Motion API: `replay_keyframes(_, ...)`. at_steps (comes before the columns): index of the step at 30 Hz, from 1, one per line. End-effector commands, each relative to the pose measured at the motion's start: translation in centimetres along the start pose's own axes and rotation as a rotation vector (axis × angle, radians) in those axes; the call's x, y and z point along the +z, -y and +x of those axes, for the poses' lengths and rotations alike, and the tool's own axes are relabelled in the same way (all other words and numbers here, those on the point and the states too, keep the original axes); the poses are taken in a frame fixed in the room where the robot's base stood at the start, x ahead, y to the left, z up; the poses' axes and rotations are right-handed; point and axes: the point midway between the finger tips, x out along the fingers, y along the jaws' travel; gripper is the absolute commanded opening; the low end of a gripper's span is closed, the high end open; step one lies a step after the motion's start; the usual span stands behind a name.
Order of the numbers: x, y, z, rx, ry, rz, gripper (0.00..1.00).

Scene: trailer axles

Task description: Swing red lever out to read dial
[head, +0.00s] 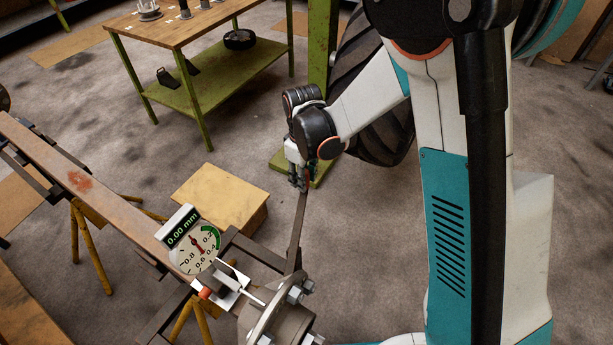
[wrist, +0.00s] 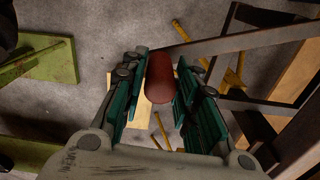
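The red lever's handle (wrist: 160,78) is a dull red cylinder between my gripper's fingers in the wrist view. My gripper (wrist: 156,95) is open around it, with a narrow gap at the left finger and little or no gap at the right; contact is unclear. In the head view my gripper (head: 299,182) is at the upper end of a dark flat bar (head: 297,232), where a little red shows. The bar runs down to the hub end of the axle. The round dial (head: 193,249) has a green display reading 0.00 mm and stands left of the bar.
A bolted hub (head: 275,325) is below the bar. A small red-orange knob (head: 206,293) sits under the dial. A wooden box (head: 220,195) lies left of my gripper. A large tyre (head: 372,90) and green post (head: 319,45) are close behind my arm. A green-legged table (head: 190,50) stands farther back.

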Motion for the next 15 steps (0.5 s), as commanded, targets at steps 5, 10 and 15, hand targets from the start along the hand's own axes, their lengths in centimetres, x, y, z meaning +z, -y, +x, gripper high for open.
replay_keyframes(5,0.1,0.0,0.0,0.0,0.002,0.001,0.43)
replay_keyframes(10,0.2,0.0,0.0,0.0,0.003,0.002,0.43)
replay_keyframes(15,0.2,0.0,-1.1,0.001,0.004,0.002,0.43)
